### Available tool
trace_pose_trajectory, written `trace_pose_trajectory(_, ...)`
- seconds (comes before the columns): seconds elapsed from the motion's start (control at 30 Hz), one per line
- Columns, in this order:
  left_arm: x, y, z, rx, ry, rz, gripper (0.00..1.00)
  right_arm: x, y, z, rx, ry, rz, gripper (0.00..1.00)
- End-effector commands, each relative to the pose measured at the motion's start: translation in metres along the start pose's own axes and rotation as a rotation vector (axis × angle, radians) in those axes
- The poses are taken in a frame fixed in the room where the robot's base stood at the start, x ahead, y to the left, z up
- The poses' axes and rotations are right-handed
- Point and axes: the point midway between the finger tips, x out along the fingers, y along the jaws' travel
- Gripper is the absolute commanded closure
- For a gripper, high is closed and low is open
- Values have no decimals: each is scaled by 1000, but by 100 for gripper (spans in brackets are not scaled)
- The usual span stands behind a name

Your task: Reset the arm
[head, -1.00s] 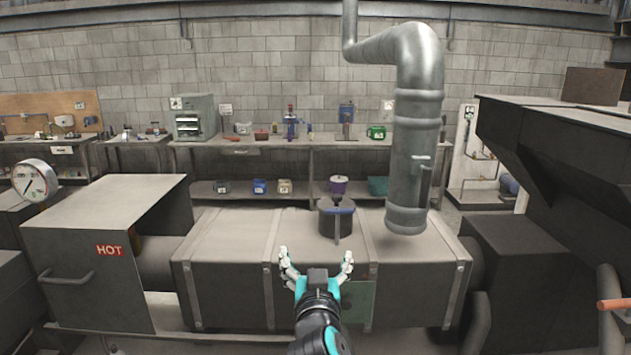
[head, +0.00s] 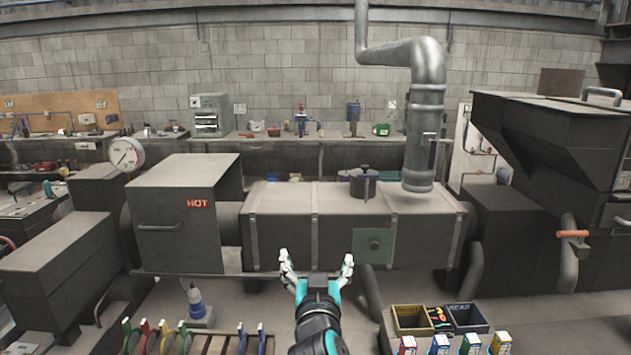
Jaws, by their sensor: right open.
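My right gripper (head: 317,270) shows at the lower middle of the head view, with its two white-tipped fingers spread wide. It is open, and nothing shows between the fingers. My right arm comes up from the bottom edge behind it. In the picture the gripper lies in front of the long dark metal duct (head: 290,228), left of a green square plate (head: 373,245) on the duct's face. I cannot tell the exact gap to the duct. My left gripper is not in view.
A box marked HOT (head: 185,225) joins the duct at left, with a pressure gauge (head: 126,153) behind it. A vertical pipe (head: 423,130) stands at right. Open bins (head: 411,319) and small coloured boxes sit at lower right. A slatted rack (head: 225,343) with coloured items is at lower left.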

Motion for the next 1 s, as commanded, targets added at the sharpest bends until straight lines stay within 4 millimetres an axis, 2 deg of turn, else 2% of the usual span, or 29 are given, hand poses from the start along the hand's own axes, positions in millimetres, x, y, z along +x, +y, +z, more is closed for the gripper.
trace_pose_trajectory(0.03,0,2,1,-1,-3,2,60,0,0,1,-1,-2,0,5)
trace_pose_trajectory(0.3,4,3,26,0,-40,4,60,8,1,48,-37,-71,-14,5)
trace_pose_trajectory(0.43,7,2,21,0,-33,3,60,12,1,74,-57,-110,-23,5)
trace_pose_trajectory(0.57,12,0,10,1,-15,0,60,15,3,116,-84,-171,-36,5)
trace_pose_trajectory(0.67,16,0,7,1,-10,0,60,16,5,155,-106,-227,-50,5)
trace_pose_trajectory(0.77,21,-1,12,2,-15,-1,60,13,10,204,-132,-298,-65,5)
trace_pose_trajectory(0.87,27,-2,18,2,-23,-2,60,5,17,268,-160,-389,-87,5)
trace_pose_trajectory(0.9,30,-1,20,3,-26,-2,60,-1,21,299,-172,-432,-97,5)
trace_pose_trajectory(0.97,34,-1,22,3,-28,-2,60,-12,28,344,-187,-498,-112,5)
trace_pose_trajectory(1.0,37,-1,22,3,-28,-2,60,-21,33,373,-195,-539,-122,5)
